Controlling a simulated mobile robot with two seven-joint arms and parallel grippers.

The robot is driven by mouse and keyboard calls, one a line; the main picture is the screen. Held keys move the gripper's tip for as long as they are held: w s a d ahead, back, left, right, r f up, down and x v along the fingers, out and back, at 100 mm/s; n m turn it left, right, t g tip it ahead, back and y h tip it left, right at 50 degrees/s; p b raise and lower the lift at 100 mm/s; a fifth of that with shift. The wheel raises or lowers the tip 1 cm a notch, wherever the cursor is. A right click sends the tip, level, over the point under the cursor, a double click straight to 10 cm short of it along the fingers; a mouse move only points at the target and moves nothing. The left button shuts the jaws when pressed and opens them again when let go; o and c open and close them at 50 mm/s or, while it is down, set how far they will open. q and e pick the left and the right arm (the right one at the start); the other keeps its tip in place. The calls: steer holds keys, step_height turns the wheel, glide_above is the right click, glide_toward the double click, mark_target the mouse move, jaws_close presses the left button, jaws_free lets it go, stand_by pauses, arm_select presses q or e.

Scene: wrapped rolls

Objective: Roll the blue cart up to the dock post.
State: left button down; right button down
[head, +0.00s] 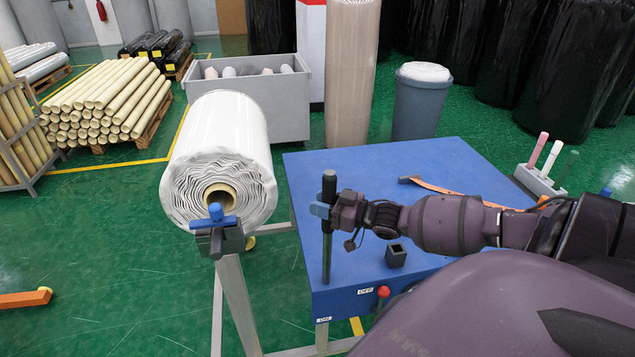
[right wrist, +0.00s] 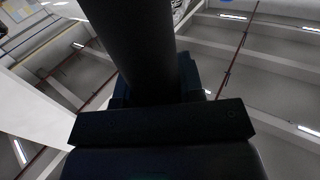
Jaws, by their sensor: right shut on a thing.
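A large blue-topped unit (head: 420,172) stands in front of me on the right. It may be the blue cart, but no wheels show. A dark upright bar (head: 327,262) rises along its left side near the front corner. My right gripper (head: 324,209) is shut on this bar just below its top. In the right wrist view the dark bar (right wrist: 135,45) runs up from between the jaws. I cannot single out a dock post for certain. My left gripper is not in view.
A wrapped white roll (head: 218,130) lies on a stand (head: 237,300) with a blue T-handle, left of the unit. Behind are a grey bin (head: 290,120), a tall tan roll (head: 350,80) and a grey barrel (head: 417,110). Green floor is free at lower left, except an orange bar (head: 25,298).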

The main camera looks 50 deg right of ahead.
steer(key=shift+d+r, duration=0.1)
steer(key=shift+d, duration=0.1)
steer(key=c, duration=1.1)
jaws_free()
steer(key=o, duration=0.4)
steer(key=shift+s+d, duration=0.15)
steer(key=shift+s, duration=0.05)
steer(key=shift+c, duration=0.2)
steer(key=v, duration=1)
steer(key=shift+s, duration=0.3)
